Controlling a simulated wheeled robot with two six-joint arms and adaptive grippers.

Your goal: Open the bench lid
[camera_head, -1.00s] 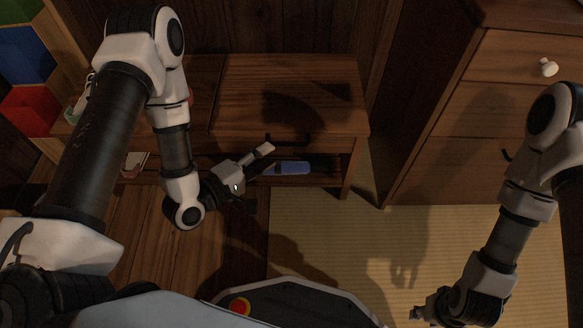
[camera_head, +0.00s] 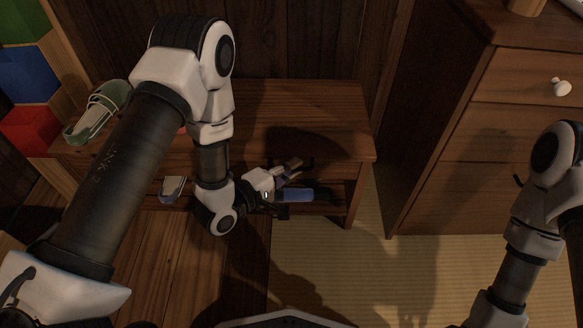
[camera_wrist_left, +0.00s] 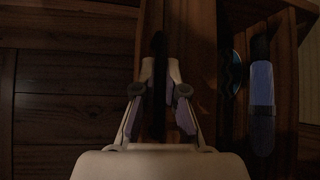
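The wooden bench stands against the back wall, and its lid (camera_head: 300,115) lies flat and closed in the head view. A dark handle (camera_head: 305,163) sits at the lid's front edge, partly covered by my left gripper (camera_head: 292,171). In the left wrist view the fingers (camera_wrist_left: 160,68) are apart, with a dark bar that looks like the handle (camera_wrist_left: 158,42) just beyond and between their tips. I cannot tell whether they touch it. My right gripper is below the head view's lower edge; only its arm shows.
A blue item (camera_head: 296,195) lies on the shelf under the bench, just below my left gripper. A green-and-white shoe (camera_head: 97,110) is on the bench's left end. A drawer cabinet (camera_head: 500,130) stands right. Tatami floor (camera_head: 340,265) in front is clear.

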